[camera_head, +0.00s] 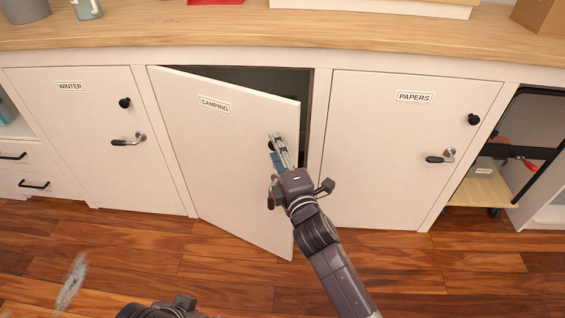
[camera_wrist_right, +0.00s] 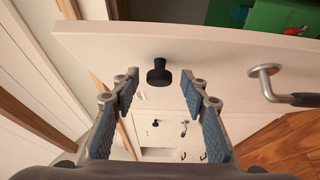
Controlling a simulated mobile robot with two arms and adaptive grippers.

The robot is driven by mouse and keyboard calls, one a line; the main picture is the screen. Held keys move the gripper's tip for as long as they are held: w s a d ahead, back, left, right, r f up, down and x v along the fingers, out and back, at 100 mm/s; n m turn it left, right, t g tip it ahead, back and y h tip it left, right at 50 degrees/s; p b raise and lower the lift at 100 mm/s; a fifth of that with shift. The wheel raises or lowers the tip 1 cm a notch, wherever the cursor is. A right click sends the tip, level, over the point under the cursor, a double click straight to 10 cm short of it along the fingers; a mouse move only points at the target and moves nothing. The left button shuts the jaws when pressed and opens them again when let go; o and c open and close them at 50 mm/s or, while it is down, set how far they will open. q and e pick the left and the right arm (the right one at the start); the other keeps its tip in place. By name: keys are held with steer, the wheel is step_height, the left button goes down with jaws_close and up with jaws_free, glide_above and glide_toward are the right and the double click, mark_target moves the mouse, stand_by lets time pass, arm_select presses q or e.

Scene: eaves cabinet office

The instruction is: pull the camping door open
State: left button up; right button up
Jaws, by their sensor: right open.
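The white camping door (camera_head: 215,165), with a CAMPING label (camera_head: 215,105), stands partly open. Its right edge is swung out from the cabinet and a dark gap shows behind its top. My right gripper (camera_head: 280,142) is in front of the door near its right edge and covers most of the door's hardware. In the right wrist view its two fingers (camera_wrist_right: 160,82) are open and apart. The door's black knob (camera_wrist_right: 158,72) appears between the fingertips; I see no finger closed on it. The door's lever handle (camera_wrist_right: 268,82) is to the right of the fingers. My left gripper's fingers are not seen.
The winter door (camera_head: 80,150) on the left and the papers door (camera_head: 400,150) on the right are shut. The wooden counter (camera_head: 300,37) runs above. An open bay with a shelf (camera_head: 488,190) is at the far right. The wooden floor in front is largely clear.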

steer(key=v, duration=1.1)
steer(key=shift+s, duration=0.2)
